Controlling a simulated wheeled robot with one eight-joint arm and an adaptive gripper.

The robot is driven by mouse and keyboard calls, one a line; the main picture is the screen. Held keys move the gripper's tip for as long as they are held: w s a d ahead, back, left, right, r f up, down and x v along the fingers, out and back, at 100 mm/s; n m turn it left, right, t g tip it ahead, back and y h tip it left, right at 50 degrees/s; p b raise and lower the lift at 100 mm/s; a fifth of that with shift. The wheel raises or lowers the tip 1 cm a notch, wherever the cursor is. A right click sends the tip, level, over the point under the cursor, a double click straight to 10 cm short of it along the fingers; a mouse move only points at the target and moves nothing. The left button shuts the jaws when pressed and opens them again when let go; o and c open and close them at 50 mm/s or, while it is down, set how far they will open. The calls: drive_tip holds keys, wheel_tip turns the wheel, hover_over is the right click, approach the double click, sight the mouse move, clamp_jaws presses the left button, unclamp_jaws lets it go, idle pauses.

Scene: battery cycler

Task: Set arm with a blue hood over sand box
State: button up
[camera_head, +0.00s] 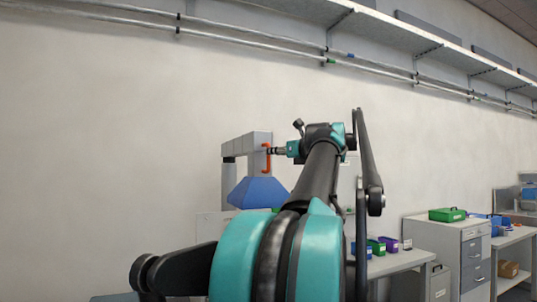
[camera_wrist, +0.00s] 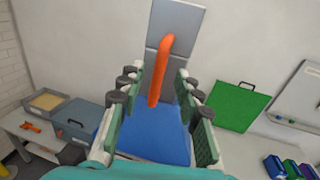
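The blue hood (camera_head: 258,193) hangs under a grey extraction arm (camera_head: 240,146); in the wrist view the hood (camera_wrist: 150,135) fills the lower middle. An orange handle (camera_head: 267,158) is on the grey arm's side and appears upright in the wrist view (camera_wrist: 163,75). My gripper (camera_head: 274,151) is at the handle. In the wrist view its fingers are apart, with the handle between them and a visible gap on both sides. An open box of tan sand (camera_wrist: 47,101), likely the sand box, sits left of the hood in the wrist view; it is not visible in the head view.
A grey bin (camera_wrist: 76,118) stands between the sand box and hood. A green panel with a black handle (camera_wrist: 238,106) is to the right. Workbenches with small bins (camera_head: 388,243) and a drawer cabinet (camera_head: 473,262) stand at right; pipes and a shelf run high along the wall.

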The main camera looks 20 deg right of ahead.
sight(268, 170)
drive_tip(key=shift+w+a, duration=0.25)
drive_tip(key=shift+w, duration=1)
drive_tip(key=shift+w+a, duration=0.2)
drive_tip(key=shift+w, duration=1)
clamp_jaws()
